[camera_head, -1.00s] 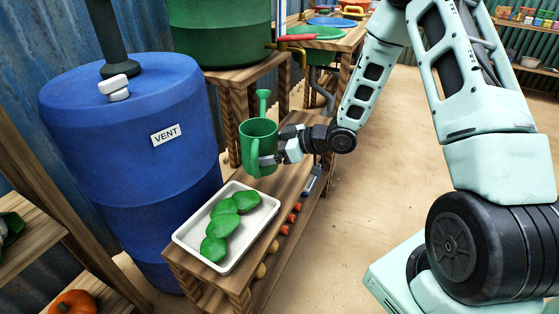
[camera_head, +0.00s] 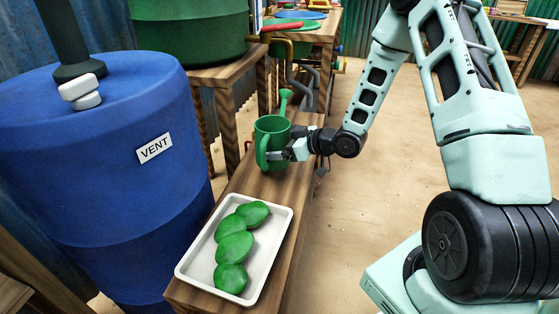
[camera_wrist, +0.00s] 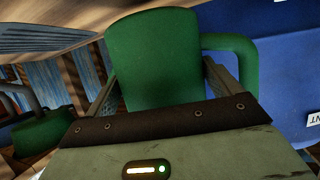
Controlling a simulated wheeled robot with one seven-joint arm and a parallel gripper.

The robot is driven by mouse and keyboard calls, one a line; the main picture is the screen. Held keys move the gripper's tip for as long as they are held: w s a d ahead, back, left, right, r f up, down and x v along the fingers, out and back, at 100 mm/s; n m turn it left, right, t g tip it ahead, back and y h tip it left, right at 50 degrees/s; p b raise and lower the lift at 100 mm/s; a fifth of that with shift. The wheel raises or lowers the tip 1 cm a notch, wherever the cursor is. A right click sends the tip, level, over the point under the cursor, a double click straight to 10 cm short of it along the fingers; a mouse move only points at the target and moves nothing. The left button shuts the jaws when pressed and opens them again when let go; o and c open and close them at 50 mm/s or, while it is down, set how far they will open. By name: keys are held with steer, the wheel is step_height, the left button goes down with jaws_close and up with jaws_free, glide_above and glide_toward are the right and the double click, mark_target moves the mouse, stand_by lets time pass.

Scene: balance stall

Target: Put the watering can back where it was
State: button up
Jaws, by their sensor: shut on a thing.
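The green watering can (camera_head: 276,131) is upright, just beyond the white tray, over the narrow wooden bench (camera_head: 301,211). Its handle is toward me and its spout points away. My gripper (camera_head: 290,150) is shut on the watering can from the right side. In the wrist view the can's green body (camera_wrist: 155,58) fills the space between the fingers, with the handle to its right. I cannot tell whether the can's base touches the bench.
A white tray (camera_head: 196,272) with several green pieces lies on the bench's near end. A blue barrel (camera_head: 80,170) marked VENT stands left. A green tank (camera_head: 190,30) on a wooden stand and pipes are behind.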

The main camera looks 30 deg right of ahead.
steer(key=shift+f+b, duration=0.65)
steer(key=shift+f, duration=1.1)
steer(key=shift+f, duration=0.15)
steer(key=o, duration=1.4)
steer(key=shift+f, duration=0.1)
steer(key=shift+r, duration=0.3)
steer(key=p+v, duration=0.3)
steer(key=v, duration=0.9)
